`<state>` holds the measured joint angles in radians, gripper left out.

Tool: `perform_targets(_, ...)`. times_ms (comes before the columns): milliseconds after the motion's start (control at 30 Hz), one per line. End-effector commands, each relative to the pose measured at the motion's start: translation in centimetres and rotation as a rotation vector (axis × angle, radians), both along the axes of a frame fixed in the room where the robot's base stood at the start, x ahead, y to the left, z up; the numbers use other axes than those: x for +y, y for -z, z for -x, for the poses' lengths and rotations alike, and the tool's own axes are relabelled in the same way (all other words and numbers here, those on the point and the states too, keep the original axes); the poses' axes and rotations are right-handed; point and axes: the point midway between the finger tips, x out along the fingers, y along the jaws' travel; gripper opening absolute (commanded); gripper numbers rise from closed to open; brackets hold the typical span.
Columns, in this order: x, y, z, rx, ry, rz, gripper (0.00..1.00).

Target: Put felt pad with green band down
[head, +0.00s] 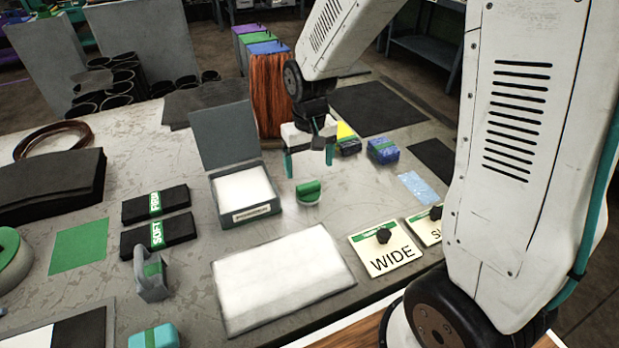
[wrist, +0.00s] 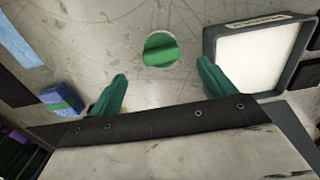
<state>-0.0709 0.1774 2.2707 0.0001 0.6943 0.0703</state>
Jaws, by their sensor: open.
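A small rounded pad with a green band (head: 308,193) sits on the grey table, just right of the open grey box; I take it for the felt pad. In the wrist view its green top (wrist: 160,49) shows between and beyond the fingertips. My gripper (head: 309,161) is open and empty, with teal fingers pointing down above the pad. The fingers do not appear to touch it. The fingers also show in the wrist view (wrist: 162,72), spread wide apart.
The open grey box (head: 262,214) has a white lining. A white pad (head: 282,277) lies in front. Two black slabs with green bands (head: 157,220) lie left. A WIDE plate with a knob (head: 385,250) is front right. A blue block (head: 382,150) stands right.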

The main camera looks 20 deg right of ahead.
Motion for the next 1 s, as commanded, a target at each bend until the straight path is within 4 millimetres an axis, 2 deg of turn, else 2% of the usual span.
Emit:
perform_targets(33,0.0,-1.1,-0.1,-0.005,0.000,0.000,0.82)
perform_targets(200,0.0,-3.2,0.0,-0.001,0.000,0.000,0.82)
perform_targets(433,0.0,-4.3,0.1,-0.001,0.000,0.000,0.82)
perform_targets(567,-0.4,-6.2,1.6,-0.014,0.001,-0.001,0.82)
perform_targets(667,-0.9,-9.1,4.2,-0.033,0.001,-0.001,0.82)
perform_targets(800,-1.7,-13.0,9.3,-0.060,0.002,-0.001,0.82)
perform_targets(1000,-2.6,-16.3,16.9,-0.093,0.002,0.000,0.82)
